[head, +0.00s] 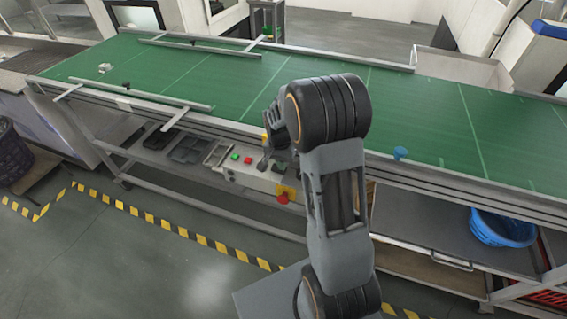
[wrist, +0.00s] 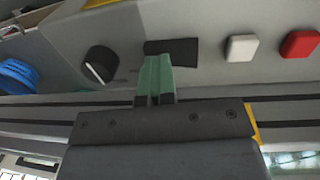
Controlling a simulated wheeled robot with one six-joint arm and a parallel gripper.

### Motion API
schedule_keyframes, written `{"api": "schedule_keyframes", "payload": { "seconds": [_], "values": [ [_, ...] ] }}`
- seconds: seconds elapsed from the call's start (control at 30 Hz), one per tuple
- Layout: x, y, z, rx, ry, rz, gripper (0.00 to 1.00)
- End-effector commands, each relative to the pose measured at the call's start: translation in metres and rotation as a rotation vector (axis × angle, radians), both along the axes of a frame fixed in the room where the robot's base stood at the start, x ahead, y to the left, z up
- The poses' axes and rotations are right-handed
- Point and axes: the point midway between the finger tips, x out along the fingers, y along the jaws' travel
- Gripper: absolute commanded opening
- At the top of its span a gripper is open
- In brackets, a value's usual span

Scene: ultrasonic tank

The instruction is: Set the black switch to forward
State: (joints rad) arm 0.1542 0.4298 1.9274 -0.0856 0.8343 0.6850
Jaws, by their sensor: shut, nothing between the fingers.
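The black switch (wrist: 172,50) is a dark rectangular block on the grey control panel in the wrist view. A round black knob (wrist: 101,62) with a light line on its edge sits to its left. My gripper (wrist: 157,60) is shut and empty, its two greenish fingers side by side. Their tips overlap the left part of the black switch in the picture; I cannot tell whether they touch it. In the head view my gripper is at the front of the control panel (head: 225,172), and my arm and hand partly hide the switch area.
A pale button (wrist: 242,47) and a red button (wrist: 299,43) lie right of the switch. A red emergency stop (head: 283,197) sits low on the panel. The green conveyor belt (head: 430,120) runs above, its metal edge close to my arm. A blue basket (head: 503,228) is at right.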

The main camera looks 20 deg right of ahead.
Motion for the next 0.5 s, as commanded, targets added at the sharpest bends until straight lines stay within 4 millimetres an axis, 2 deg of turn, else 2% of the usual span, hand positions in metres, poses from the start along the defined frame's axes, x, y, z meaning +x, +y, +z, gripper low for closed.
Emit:
{"api": "schedule_keyframes", "payload": {
  "seconds": [0.23,0.5],
  "values": [
    [0.0068,0.0095,0.0,0.004,0.001,0.001,0.0],
    [0.0086,0.0098,0.0017,0.003,-0.001,-0.002,0.0]
  ]
}}
